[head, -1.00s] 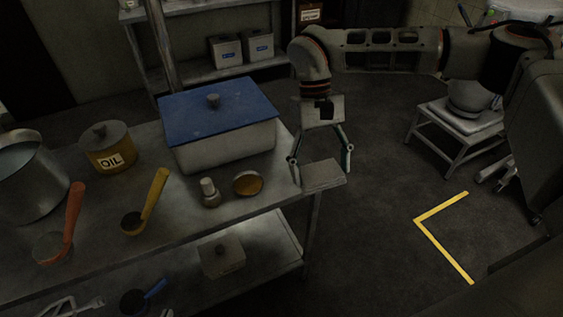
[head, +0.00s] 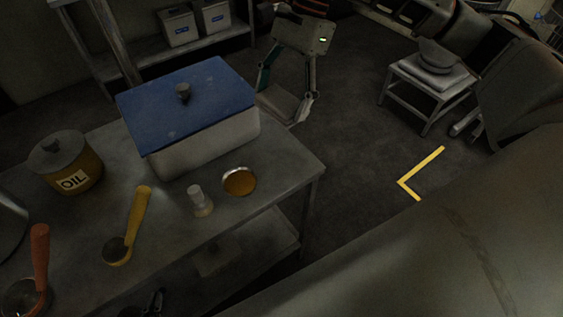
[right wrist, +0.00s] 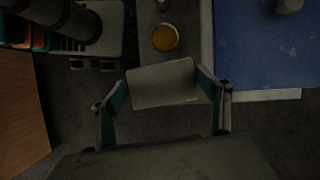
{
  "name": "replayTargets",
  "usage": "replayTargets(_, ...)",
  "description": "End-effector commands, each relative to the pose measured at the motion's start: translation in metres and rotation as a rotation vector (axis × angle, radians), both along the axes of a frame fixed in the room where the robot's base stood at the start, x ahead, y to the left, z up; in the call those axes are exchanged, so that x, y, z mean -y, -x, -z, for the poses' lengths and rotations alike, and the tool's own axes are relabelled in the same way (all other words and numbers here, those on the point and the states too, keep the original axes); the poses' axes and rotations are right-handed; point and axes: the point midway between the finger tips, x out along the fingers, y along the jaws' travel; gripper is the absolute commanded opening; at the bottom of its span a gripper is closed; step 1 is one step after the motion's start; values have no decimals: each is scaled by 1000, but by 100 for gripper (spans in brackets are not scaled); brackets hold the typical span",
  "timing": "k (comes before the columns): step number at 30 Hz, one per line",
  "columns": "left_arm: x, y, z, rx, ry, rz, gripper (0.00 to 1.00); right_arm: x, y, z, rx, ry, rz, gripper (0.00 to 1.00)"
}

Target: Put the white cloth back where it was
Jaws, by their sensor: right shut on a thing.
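The white cloth, looking grey in the dim light, is a flat folded rectangle. In the head view the cloth (head: 283,104) is held just right of the blue-lidded box, beyond the table's far right edge. My right gripper (head: 285,97) is shut on it, with a finger at either side. In the right wrist view the cloth (right wrist: 163,83) spans between the fingers of the right gripper (right wrist: 163,90), close to the table end and apart from the box. My left gripper is in neither view.
The metal table (head: 290,165) carries the blue-lidded box (head: 185,105), an oil pot (head: 68,165), a shaker (head: 201,202), a round dish (head: 239,182) and ladles. A small stool (head: 430,80) stands at right. Floor with a yellow mark (head: 420,170) lies clear between.

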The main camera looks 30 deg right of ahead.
Motion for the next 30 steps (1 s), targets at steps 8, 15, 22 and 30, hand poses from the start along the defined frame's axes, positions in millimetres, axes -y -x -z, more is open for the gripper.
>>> replayTargets(8, 0, -2, -1, 6, 1, 0, 0, 6, -3, 5, -5, 0, 136, 49)
replayTargets(15, 1, -5, -5, 14, 2, 0, 0, 6, -2, 61, -7, 0, 135, 49)
replayTargets(22, 0, -6, -6, 15, 2, 0, 0, 6, -2, 116, -8, 0, 135, 49)
replayTargets(30, 0, -5, -4, 11, 1, -1, 0, 6, -3, 152, -1, -1, 134, 49)
